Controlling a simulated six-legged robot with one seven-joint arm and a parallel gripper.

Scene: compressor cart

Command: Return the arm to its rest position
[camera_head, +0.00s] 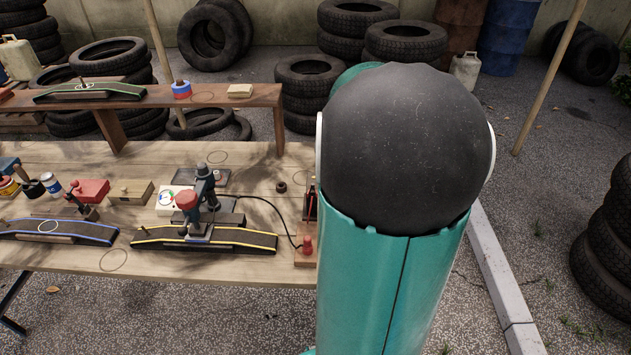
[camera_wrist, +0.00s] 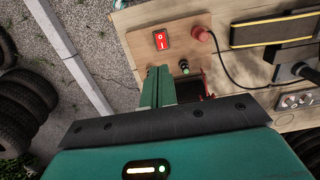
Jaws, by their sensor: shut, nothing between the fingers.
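My arm's teal link and black rounded joint fill the right-centre foreground of the head view and hide part of the table's right end. My gripper (camera_wrist: 161,70) shows in the wrist view; its teal fingers are together with nothing between them. It is over the right end of the wooden table (camera_head: 70,262), in front of a wooden switch board (camera_wrist: 146,58) with a red rocker switch (camera_wrist: 161,40) in the picture. I cannot tell the height gap. My gripper is hidden in the head view.
A red plug (camera_head: 307,245) with a black cable sits by the table's right end. A red-and-grey tool (camera_head: 190,205) stands on a yellow-edged ramp (camera_head: 250,240). A raised shelf (camera_head: 215,97) crosses the back.

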